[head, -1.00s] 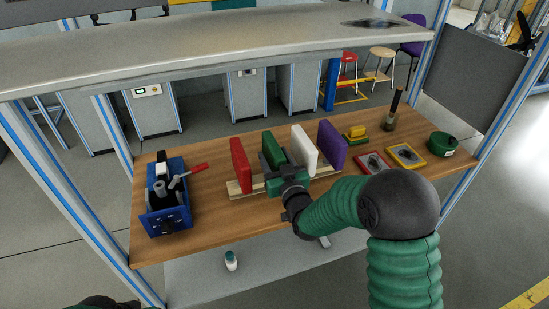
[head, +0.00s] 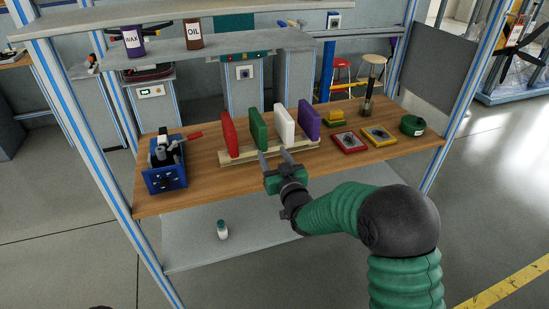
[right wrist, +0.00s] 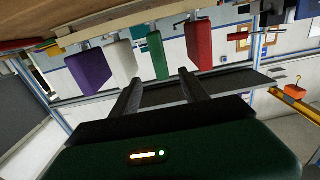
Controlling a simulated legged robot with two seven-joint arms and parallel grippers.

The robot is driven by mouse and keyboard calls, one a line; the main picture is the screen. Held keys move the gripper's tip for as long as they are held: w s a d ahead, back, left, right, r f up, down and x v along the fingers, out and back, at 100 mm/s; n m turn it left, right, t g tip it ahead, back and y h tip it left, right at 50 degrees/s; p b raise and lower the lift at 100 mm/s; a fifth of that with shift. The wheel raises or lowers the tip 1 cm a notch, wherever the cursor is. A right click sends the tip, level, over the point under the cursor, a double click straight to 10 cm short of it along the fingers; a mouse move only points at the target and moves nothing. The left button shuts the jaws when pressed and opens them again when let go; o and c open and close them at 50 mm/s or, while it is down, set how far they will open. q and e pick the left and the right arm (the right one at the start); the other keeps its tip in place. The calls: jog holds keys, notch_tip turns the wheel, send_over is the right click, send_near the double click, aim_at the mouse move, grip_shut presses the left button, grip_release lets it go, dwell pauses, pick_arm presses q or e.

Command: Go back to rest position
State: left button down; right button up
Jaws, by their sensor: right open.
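My right gripper (head: 275,160) is open and empty, in front of the wooden rack on the workbench. In the right wrist view its two fingers (right wrist: 163,92) are apart with nothing between them. The rack (head: 236,158) holds a red block (head: 228,135), a green block (head: 258,129), a white block (head: 284,125) and a purple block (head: 309,120), all upright in a row. In the right wrist view, whose picture is upside down, the green block (right wrist: 158,55) shows beyond the fingers. My left gripper is not in view.
A blue bin (head: 166,179) with tools stands at the table's left. Red (head: 350,143) and yellow (head: 379,136) framed pieces and a green round container (head: 412,125) lie at the right. A shelf (head: 190,50) overhangs the back.

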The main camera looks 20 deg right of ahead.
jog(key=s+f+g+p, duration=0.2)
jog(key=s+g, duration=0.3)
jog(key=s, duration=0.6)
jog(key=s+d+f+g+p, duration=0.1)
jog(key=s+f+g, duration=0.3)
jog(key=s, duration=0.8)
jog(key=s+f+g+h+p, duration=0.1)
jog(key=s+f+g+p, duration=0.2)
jog(key=s, duration=0.9)
jog(key=f+g, duration=0.1)
jog(key=g, duration=0.2)
jog(key=shift+s+d+m, duration=0.15)
jog(key=shift+d+m, duration=0.05)
jog(key=shift+m, duration=0.1)
